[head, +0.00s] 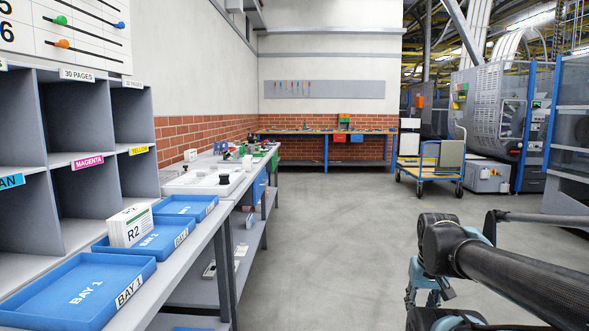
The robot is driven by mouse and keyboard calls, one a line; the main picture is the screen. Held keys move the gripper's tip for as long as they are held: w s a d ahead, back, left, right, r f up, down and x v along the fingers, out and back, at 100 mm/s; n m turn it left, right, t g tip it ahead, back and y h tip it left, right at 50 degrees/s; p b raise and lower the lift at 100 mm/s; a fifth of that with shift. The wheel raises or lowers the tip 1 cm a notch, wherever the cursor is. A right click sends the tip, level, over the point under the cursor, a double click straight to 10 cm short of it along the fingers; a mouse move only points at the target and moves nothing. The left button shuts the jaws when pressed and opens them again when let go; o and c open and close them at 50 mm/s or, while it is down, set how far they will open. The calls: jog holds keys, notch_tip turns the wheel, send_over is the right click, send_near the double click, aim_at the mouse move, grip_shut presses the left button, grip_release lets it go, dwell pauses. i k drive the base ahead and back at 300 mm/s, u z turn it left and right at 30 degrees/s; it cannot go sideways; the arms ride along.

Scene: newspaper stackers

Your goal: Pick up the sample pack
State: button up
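A white pack (130,227) marked R2, with a green line on its front, stands in the blue tray marked BAY 2 (181,238) on the bench at the left. No label in view reads "sample", so I cannot tell for sure that this is the sample pack. My gripper (426,290), with teal and dark parts, is low at the right over the floor, far from the pack. It is partly cut off and overlapped by my arm. I see nothing held in it, and its opening is unclear.
An empty blue tray marked BAY 1 (78,295) is nearest, and another blue tray (186,205) lies beyond BAY 2. Grey pigeonhole shelves (72,78) rise behind them. Small items stand farther along the bench. The floor (318,250) between bench and arm is clear. A cart (432,166) stands farther back.

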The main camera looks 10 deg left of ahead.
aim_at(248, 163)
jog(key=z, duration=1.2)
jog(key=i, duration=3.75)
jog(key=u, duration=3.5)
